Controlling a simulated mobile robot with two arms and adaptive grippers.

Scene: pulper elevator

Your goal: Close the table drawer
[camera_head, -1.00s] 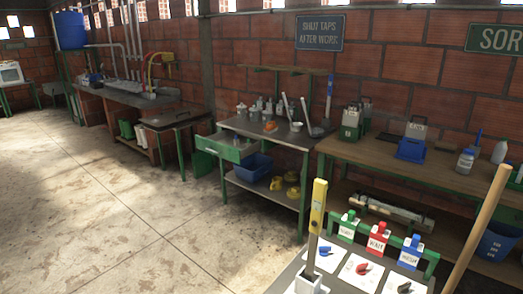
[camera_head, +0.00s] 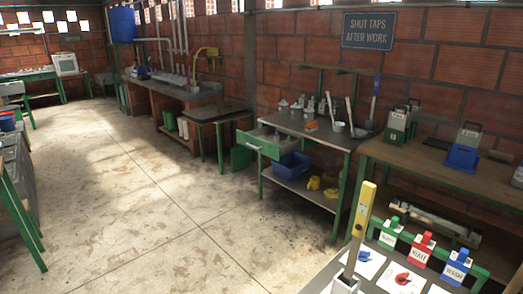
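A green table drawer (camera_head: 264,145) is pulled out from the left end of a metal-topped table (camera_head: 318,133) with green legs, standing against the brick wall. The drawer front faces the open floor and the drawer's pale inside shows from above. The table stands some distance off. Neither of my grippers shows in the head view.
A blue bin (camera_head: 292,165) and yellow items (camera_head: 314,183) sit on the table's lower shelf. A bench with green, red and blue tags (camera_head: 423,245) and a yellow-topped post (camera_head: 362,215) stands in the near right. The concrete floor (camera_head: 165,215) before the drawer is clear.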

